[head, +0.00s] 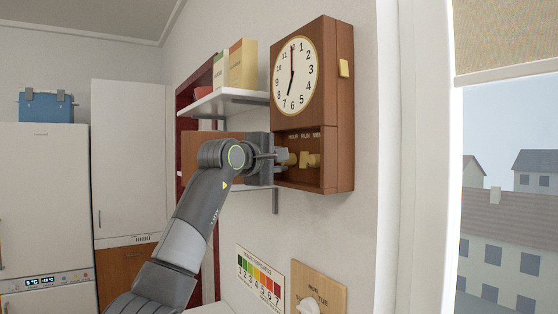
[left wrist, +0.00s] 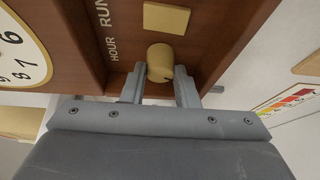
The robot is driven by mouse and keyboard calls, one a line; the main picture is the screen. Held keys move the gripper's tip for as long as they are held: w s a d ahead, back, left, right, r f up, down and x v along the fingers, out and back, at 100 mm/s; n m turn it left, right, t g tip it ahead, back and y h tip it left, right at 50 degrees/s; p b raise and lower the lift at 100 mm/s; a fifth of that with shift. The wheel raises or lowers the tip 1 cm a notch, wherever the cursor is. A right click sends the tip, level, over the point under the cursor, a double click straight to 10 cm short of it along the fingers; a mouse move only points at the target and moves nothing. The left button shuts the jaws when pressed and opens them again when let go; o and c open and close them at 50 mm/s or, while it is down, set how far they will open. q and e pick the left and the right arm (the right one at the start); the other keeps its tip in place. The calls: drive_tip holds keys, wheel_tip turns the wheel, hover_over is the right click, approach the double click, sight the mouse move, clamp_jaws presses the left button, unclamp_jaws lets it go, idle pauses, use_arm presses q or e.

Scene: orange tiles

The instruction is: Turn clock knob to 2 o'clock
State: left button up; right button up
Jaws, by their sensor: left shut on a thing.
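The wooden wall clock (head: 335,90) has a round white face (head: 292,75). Its long hand points to 12 and its short hand points down, near 7. A recess below the face holds brass-coloured controls, under the labels HOUR, RUN and MIN. My left gripper (head: 281,157) reaches into the recess from the left. In the left wrist view its fingers (left wrist: 159,88) are closed around the round brass hour knob (left wrist: 160,60), beside the HOUR label. A flat yellow piece (left wrist: 166,18) sits beside RUN. My right gripper is not in view.
A white shelf (head: 228,103) with boxes is left of the clock. A yellow block (head: 344,68) sits on the clock's right side. Below are a coloured chart (head: 259,277) and a wooden panel with a white dial (head: 318,290). A window is at right.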

use_arm(q)
drive_tip(key=o, duration=1)
drive_tip(key=b+v, duration=0.9)
drive_tip(key=v, duration=0.8)
drive_tip(key=shift+s, duration=0.2)
